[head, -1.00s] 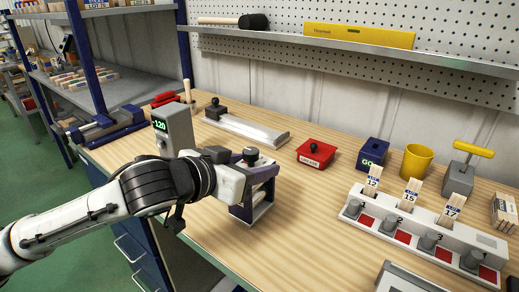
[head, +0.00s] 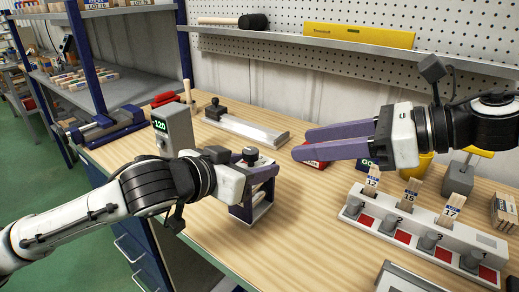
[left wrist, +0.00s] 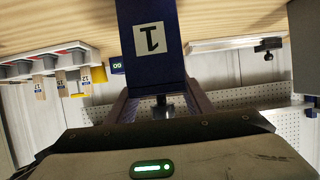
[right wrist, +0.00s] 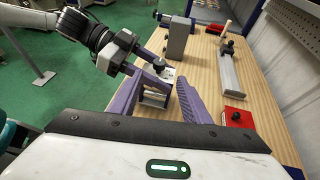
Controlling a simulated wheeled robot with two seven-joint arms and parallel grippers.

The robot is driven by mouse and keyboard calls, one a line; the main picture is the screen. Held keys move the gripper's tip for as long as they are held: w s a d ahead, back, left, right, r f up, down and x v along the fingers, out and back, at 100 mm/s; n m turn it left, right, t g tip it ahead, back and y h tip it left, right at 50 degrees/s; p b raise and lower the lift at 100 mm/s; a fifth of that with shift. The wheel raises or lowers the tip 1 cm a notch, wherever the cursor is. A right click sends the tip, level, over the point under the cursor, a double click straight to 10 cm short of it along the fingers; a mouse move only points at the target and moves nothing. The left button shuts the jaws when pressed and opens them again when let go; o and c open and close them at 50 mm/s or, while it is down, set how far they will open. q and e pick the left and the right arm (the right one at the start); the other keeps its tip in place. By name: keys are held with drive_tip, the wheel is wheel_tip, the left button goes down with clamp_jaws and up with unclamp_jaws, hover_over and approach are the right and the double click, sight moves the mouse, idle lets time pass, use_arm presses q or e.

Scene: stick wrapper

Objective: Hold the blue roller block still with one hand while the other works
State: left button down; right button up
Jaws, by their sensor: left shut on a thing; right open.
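The blue roller block (head: 240,212) stands on the wooden bench with a dark knob on top. My left gripper (head: 260,178) is shut on it, and the fingers hide part of it. My right gripper (head: 303,143) is open and empty, in the air to the right of the block. The right wrist view shows the block (right wrist: 154,97) beyond the gap between my right fingers (right wrist: 156,88).
A red labelled block (head: 309,164) lies partly hidden behind my right gripper. A grey display box (head: 176,128) reads 120. A grey rack (head: 420,232) with several wooden sticks stands at the right. A metal plate (head: 245,130) lies behind. The front middle of the bench is clear.

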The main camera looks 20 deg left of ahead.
sight(252, 153)
drive_tip(key=x, duration=1.1)
drive_tip(key=shift+a+f, duration=0.2)
drive_tip(key=shift+a, duration=0.05)
drive_tip(key=c, duration=1)
drive_tip(key=shift+c, duration=0.2)
drive_tip(key=shift+m, duration=0.3)
drive_tip(key=m+t, duration=0.1)
drive_tip(key=t, duration=0.1)
drive_tip(key=s+m+t+h, duration=0.1)
drive_tip(key=m+t, duration=0.1)
drive_tip(key=shift+a+m+h, duration=0.2)
drive_tip(key=shift+m+h, duration=0.1)
drive_tip(key=shift+a+m+t+h, duration=0.1)
drive_tip(key=shift+m+t+h, duration=0.7)
drive_tip(key=shift+m+t, duration=0.3)
drive_tip(key=o, duration=1)
